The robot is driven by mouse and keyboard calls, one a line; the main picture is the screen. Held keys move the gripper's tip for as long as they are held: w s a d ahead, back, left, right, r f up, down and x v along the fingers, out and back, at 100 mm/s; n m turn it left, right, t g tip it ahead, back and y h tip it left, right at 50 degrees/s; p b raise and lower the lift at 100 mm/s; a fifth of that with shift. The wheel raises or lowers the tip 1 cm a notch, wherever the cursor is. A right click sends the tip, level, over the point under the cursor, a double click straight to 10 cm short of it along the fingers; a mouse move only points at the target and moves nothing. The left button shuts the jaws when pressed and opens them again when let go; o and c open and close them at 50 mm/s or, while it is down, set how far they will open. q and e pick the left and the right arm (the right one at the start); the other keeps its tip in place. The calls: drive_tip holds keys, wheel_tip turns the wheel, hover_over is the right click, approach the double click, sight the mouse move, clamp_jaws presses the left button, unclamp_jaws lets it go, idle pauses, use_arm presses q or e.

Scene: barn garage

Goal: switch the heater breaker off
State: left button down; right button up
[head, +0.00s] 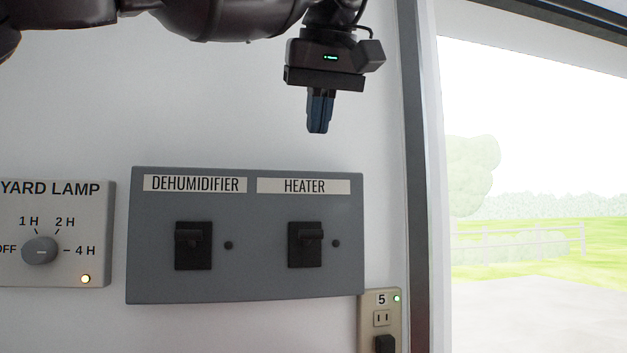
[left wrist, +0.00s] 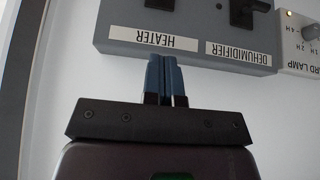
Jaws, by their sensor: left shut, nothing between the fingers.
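The heater breaker (head: 304,245) is a black switch on the right half of a grey panel (head: 250,285), under a HEATER label (head: 304,186). Its short lever stands out near the upper half of the switch, and the small round lamp (head: 336,243) beside it is dark. In the left wrist view the panel appears upside down, with the heater breaker (left wrist: 160,4) cut by the top edge. My left gripper (head: 319,130) points down above the heater side, apart from the breaker. Its blue fingers (left wrist: 163,58) are shut and empty. My right gripper is not in view.
A similar dehumidifier breaker (head: 193,246) sits left of the heater one. A yard lamp dial box (head: 75,200) is at the far left. An outlet plate (head: 382,299) is below right. A dark door frame (head: 418,180) borders the wall; wall above the panel is bare.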

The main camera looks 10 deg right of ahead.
use_arm(q)
hover_over(310, 230)
drive_tip(key=f, duration=0.8)
drive_tip(key=shift+w+d+f+b, duration=0.1)
drive_tip(key=shift+w+b, duration=0.2)
drive_tip(key=shift+b, duration=0.1)
wheel_tip(310, 230, down, 2)
drive_tip(key=shift+s+f, duration=0.4)
drive_tip(key=shift+f, duration=0.6)
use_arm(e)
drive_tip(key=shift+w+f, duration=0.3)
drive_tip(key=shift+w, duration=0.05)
use_arm(q)
drive_tip(key=shift+f+b, duration=0.1)
drive_tip(key=shift+b, duration=0.3)
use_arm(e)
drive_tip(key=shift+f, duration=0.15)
use_arm(q)
drive_tip(key=shift+s+f+t, duration=0.1)
drive_tip(key=shift+s+t, duration=0.1)
drive_tip(key=shift+t, duration=0.2)
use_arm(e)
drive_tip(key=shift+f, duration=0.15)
use_arm(q)
drive_tip(key=shift+s+f+t+b, duration=0.2)
drive_tip(key=shift+t+b, duration=0.2)
drive_tip(key=shift+b, duration=0.25)
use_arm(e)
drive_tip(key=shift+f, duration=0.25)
